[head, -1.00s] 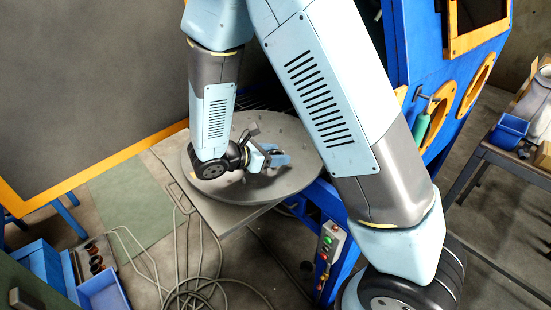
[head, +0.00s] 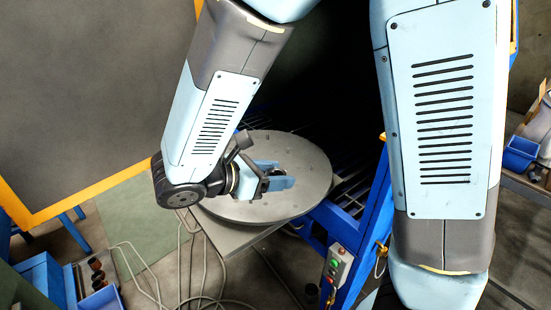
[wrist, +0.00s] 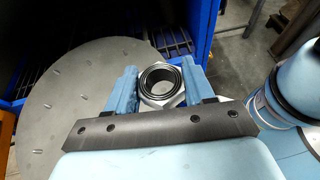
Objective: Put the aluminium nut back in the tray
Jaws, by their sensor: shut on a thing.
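My gripper (head: 275,175) is shut on the aluminium nut (wrist: 147,74), a silver hexagonal nut with a wide threaded hole. In the wrist view the nut sits between the two blue fingers (wrist: 160,88), its hole facing the camera. In the head view the nut is mostly hidden by the fingers. The gripper is over the round grey turntable (head: 235,213), apparently above its surface. At the lower left, a grey tray (head: 72,283) holds several dark brown round parts. I cannot tell for sure that this is the task's tray.
Blue boxes (head: 103,300) flank the grey tray. A grey panel with an orange edge (head: 90,180) stands at the left. Loose cables (head: 200,285) lie on the floor. A control box (head: 340,265) is on the blue frame. A blue bin (head: 520,155) is on the right bench.

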